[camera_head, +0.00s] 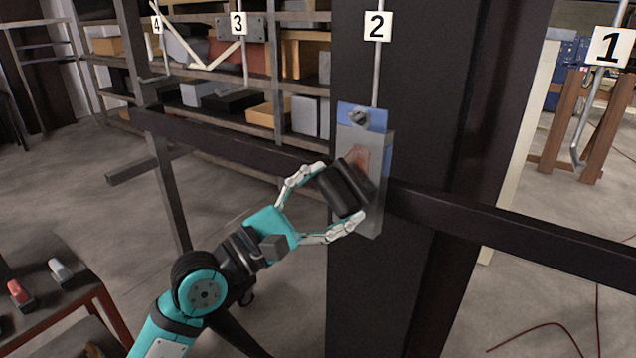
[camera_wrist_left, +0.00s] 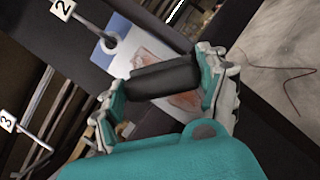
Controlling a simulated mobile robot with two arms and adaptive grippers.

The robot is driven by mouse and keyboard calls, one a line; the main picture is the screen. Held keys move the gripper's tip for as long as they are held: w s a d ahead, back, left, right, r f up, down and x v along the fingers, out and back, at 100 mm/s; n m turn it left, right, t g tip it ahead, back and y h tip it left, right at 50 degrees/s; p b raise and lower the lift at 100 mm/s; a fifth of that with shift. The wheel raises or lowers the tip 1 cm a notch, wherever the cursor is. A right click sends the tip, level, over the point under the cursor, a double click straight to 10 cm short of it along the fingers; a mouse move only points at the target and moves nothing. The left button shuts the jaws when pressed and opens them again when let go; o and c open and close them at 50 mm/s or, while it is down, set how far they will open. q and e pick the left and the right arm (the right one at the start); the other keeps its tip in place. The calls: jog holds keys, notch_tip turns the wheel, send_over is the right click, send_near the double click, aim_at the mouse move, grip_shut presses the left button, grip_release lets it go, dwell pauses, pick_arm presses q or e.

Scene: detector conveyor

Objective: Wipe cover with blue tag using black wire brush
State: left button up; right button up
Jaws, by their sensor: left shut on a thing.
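The cover (camera_head: 376,205) is a grey metal plate with a blue tag (camera_head: 375,117) at its top. It hangs on a hook under the sign 2, in front of a dark column. A reddish-brown patch (camera_head: 360,158) shows on the cover. My left gripper (camera_head: 341,193) is shut on the black wire brush (camera_head: 338,190) and holds it in front of the cover, over the lower part of the patch. In the left wrist view the brush (camera_wrist_left: 163,80) lies between both fingers, with the patch showing above and below it. I cannot tell whether the brush touches the cover. My right gripper is not in view.
A dark horizontal rail (camera_head: 520,228) runs behind the cover. Hooks hang under signs 1 (camera_head: 612,46), 3 (camera_head: 239,23) and 4. A low table (camera_head: 50,290) with small red and grey objects stands at lower left. Shelves with boxes stand behind.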

aim_at(345, 204)
pick_arm(q)
jog(key=shift+s+d+r+p, duration=0.15)
jog(key=shift+s+d+p, duration=0.45)
jog(key=shift+d+p, duration=0.15)
jog(key=shift+s+d+p, duration=0.55)
jog(key=shift+s+d, duration=0.1)
jog(key=shift+d, duration=0.2)
jog(key=shift+w+r+p, duration=0.2)
jog(key=shift+r+p, duration=0.6)
jog(key=shift+r, duration=0.1)
jog(key=shift+w+a+f+b, duration=0.2)
jog(key=shift+w+a+b, duration=0.15)
jog(key=shift+a+b, duration=0.25)
jog(key=shift+w+a+b, duration=0.45)
jog(key=shift+w+b, duration=0.05)
jog(key=shift+b, duration=0.1)
jog(key=shift+w+a+b, duration=0.3)
jog(key=shift+w+a, duration=0.1)
jog(key=shift+a, duration=0.1)
jog(key=shift+w+a+f+b, duration=0.15)
jog(key=shift+w+a+b, duration=0.15)
jog(key=shift+b, duration=0.3)
jog(key=shift+w+a+f+b, duration=0.1)
jog(key=shift+w+a+b, duration=0.4)
jog(key=shift+a+b, duration=0.2)
jog(key=shift+w+a+b, duration=0.35)
jog(key=shift+w+a, duration=0.05)
jog(key=shift+a, duration=0.05)
jog(key=shift+r, duration=0.2)
